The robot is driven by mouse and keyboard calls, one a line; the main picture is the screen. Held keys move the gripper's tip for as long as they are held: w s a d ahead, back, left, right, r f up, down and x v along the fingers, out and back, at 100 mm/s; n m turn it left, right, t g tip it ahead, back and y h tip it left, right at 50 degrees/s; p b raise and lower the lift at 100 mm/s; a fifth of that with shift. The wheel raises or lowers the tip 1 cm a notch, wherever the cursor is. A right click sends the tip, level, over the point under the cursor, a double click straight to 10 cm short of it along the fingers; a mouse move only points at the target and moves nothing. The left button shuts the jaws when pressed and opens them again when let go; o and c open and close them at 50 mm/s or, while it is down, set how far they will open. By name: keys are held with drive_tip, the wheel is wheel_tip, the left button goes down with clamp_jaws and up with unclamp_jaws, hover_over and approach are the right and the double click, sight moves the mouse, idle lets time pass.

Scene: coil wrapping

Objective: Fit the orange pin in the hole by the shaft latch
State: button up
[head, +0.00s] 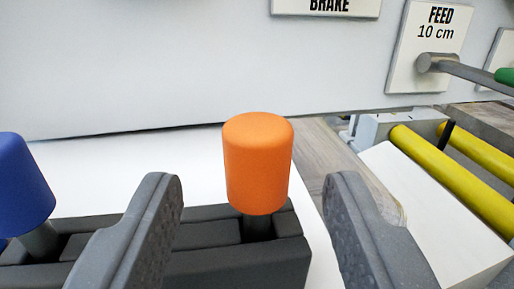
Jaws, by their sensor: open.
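The orange pin (258,165) stands upright in a dark grey rack (200,232), its orange head up and a short dark stem below going into the rack. My gripper (252,195) is open, with one dark grey finger to the left of the pin and the other to its right. There is a gap on both sides, and neither finger appears to touch the pin. The shaft latch and the hole by it are not in view.
A blue-headed pin (22,185) stands in the same rack at the left. Behind is a white panel with BRAKE (327,6) and FEED 10 cm (432,30) plates; a grey lever (460,68) sticks out at the FEED plate. Yellow rollers (455,175) lie at the right.

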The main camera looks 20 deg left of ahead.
drive_tip(key=shift+p+x, duration=0.65)
drive_tip(key=shift+x, duration=1.95)
drive_tip(key=shift+d+r, duration=0.15)
drive_tip(key=shift+r, duration=0.05)
clamp_jaws()
